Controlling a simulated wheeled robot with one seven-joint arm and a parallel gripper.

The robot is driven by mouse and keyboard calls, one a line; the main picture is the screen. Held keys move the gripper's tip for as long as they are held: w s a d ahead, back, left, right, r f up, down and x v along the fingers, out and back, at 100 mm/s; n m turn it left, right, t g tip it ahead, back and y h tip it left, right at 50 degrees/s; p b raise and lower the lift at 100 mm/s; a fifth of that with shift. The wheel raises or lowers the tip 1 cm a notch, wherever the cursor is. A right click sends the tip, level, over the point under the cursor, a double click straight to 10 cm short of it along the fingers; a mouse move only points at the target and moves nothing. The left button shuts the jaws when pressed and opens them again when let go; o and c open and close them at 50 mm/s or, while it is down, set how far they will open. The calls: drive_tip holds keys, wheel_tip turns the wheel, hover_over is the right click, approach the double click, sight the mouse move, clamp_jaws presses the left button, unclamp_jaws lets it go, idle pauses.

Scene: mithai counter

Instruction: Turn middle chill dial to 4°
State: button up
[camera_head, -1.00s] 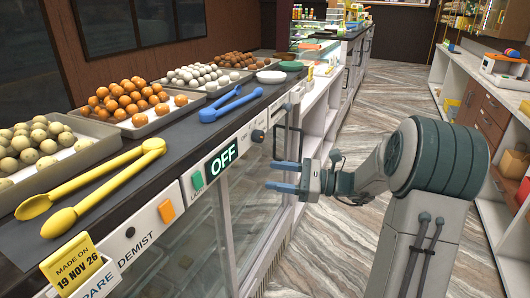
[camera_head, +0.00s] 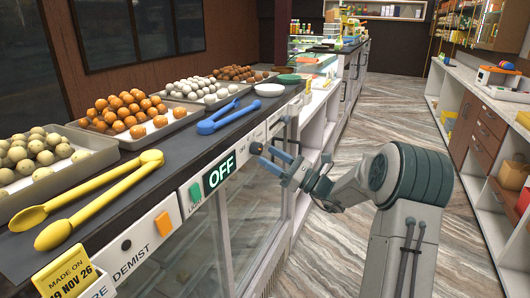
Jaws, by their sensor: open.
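My gripper (camera_head: 264,156) has blue fingers, spread apart and empty, pointing left at the panel. The fingertips are very close to the dial, just right of and below it. I cannot tell whether they touch it.
Yellow tongs (camera_head: 100,198), blue tongs (camera_head: 232,115) and trays of sweets (camera_head: 104,158) lie on the countertop. The aisle floor (camera_head: 340,110) is clear.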

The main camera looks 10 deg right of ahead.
sight(256, 149)
drive_tip(key=shift+x, duration=1.35)
drive_tip(key=c, duration=1)
drive_tip(key=shift+o, duration=0.2)
